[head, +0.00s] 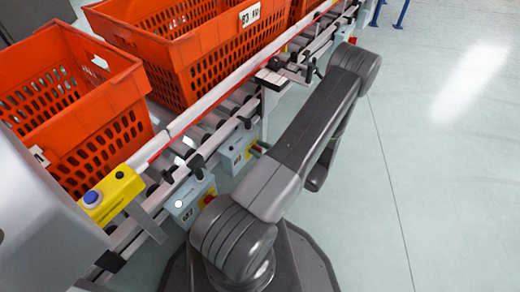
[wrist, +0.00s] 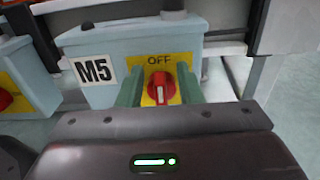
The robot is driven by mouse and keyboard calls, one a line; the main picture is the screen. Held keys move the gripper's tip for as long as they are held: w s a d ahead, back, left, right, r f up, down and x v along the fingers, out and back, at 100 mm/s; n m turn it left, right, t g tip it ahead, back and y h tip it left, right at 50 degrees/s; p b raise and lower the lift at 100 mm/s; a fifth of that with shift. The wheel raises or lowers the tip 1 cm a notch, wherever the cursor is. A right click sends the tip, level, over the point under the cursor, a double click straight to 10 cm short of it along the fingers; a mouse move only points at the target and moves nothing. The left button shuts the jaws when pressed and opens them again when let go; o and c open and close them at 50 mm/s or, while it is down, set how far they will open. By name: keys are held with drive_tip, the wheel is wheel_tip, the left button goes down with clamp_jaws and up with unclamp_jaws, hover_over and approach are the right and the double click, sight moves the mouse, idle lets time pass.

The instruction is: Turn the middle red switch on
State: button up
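A red rotary switch (wrist: 160,88) sits on a yellow plate on a grey-blue box (wrist: 110,45) labelled M5. Its white mark stands upright, towards the word OFF above it. My gripper (wrist: 160,75) is open, with one green-grey finger on each side of the switch. A gap shows between each finger and the knob, so they appear apart from it.
Another box with a red switch (wrist: 5,98) stands at left; the head view shows a nearer box (head: 186,205). Orange totes (head: 185,50) stand on a roller conveyor. A yellow box with a blue button (head: 110,193) is nearer. Floor at right is clear.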

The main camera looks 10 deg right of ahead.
drive_tip(key=shift+c, duration=0.2)
clamp_jaws()
